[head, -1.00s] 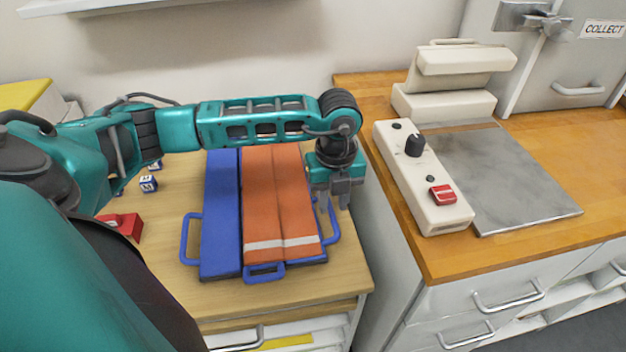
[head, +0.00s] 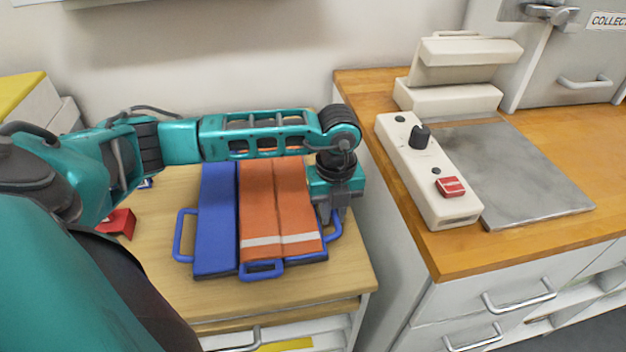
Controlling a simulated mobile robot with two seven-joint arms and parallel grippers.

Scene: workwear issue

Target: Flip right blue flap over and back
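The folding board lies flat on the light wooden table, with its blue left flap (head: 217,225) bare. A folded orange garment (head: 275,200) with a pale stripe lies over the middle and right of the board, covering most of the right blue flap. The right flap's blue loop handle (head: 334,233) sticks out at the right edge. My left gripper (head: 333,218) points down at this handle, its fingertips at or very near the loop. I cannot tell whether the fingers are closed on it. My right gripper is not in view.
A red object (head: 121,222) lies left of the board, partly behind my arm. A gap separates the table from the orange-brown counter (head: 560,130) at right, which holds a cream control box (head: 425,170) and a grey metal plate (head: 520,175).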

